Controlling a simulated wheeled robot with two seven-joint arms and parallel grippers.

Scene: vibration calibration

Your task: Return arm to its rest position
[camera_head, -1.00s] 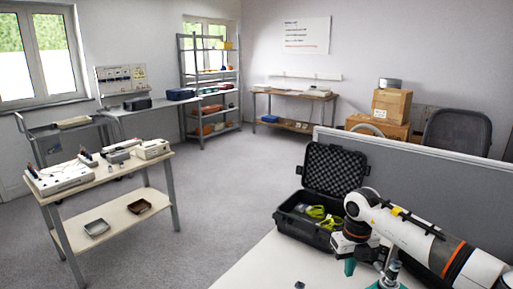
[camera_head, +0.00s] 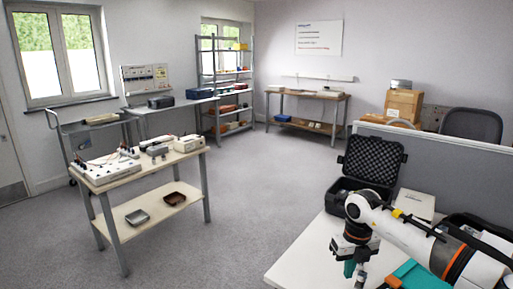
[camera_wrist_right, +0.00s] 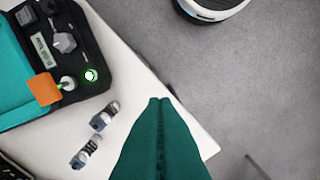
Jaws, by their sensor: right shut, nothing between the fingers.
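My right arm (camera_head: 395,225) is white and grey with an orange ring and reaches in from the lower right over the white table (camera_head: 310,255). My right gripper (camera_head: 355,270) points down above this table, its teal fingers partly showing. In the right wrist view the teal fingers (camera_wrist_right: 160,103) are pressed together with nothing between them, near the table's corner. They are apart from the two small blue-and-silver parts (camera_wrist_right: 104,117) on the table. My left gripper is not in view.
An open black foam-lined case (camera_head: 372,160) stands behind my right arm, before a grey partition (camera_head: 450,165). A teal-and-black instrument case (camera_wrist_right: 15,110) lies left of the fingers. A workbench (camera_head: 150,178) with devices stands at left. The floor (camera_head: 240,200) between is clear.

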